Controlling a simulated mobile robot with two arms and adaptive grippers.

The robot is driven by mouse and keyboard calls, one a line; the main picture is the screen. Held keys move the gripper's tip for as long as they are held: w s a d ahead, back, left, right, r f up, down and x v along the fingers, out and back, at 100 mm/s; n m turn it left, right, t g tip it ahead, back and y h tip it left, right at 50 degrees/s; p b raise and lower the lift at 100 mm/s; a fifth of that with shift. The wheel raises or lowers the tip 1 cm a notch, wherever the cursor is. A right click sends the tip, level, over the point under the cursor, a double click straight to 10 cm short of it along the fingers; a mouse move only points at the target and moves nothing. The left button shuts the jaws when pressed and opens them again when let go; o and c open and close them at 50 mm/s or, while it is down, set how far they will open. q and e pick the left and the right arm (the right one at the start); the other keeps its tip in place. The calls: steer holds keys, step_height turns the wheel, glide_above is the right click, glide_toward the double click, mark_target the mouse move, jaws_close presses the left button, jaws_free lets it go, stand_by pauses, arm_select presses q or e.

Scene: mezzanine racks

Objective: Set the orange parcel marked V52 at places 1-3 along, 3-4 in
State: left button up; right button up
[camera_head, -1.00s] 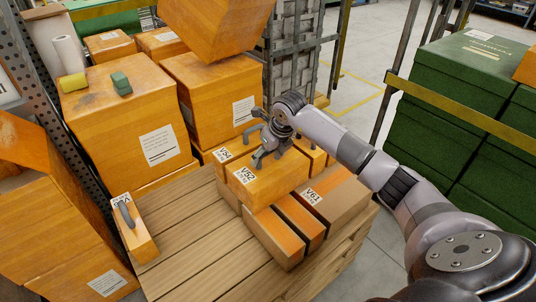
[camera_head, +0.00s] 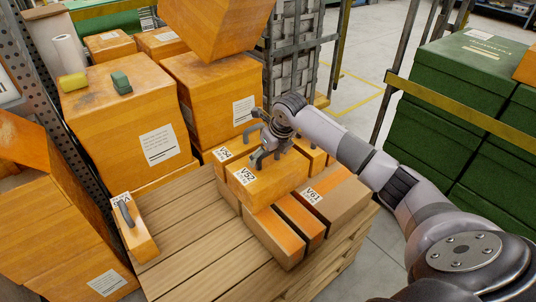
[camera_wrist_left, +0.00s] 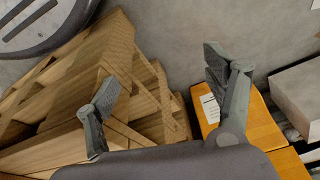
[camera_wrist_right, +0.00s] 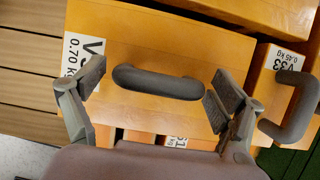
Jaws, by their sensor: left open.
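An orange parcel with a handle (camera_head: 140,238) stands at the pallet's left edge. Bare pallet slats (camera_head: 195,235) lie between it and the cluster. A V33 parcel (camera_wrist_right: 262,85) is close beside the right gripper. Large orange boxes (camera_head: 125,120) stand behind; green boxes (camera_head: 465,80) at right.

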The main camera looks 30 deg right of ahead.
arm_select(q)
steer(key=shift+s+f, duration=0.15)
arm_select(e)
steer(key=shift+o, duration=0.2)
steer(key=shift+r, duration=0.1)
steer(key=shift+r, duration=0.2)
arm_select(q)
step_height(320, 180, down, 6)
steer(key=s+p, duration=0.1)
steer(key=p, duration=0.1)
steer(key=shift+s+a, duration=0.15)
steer(key=shift+s, duration=0.05)
arm_select(e)
steer(key=v, duration=1.2)
steer(key=shift+r, duration=0.1)
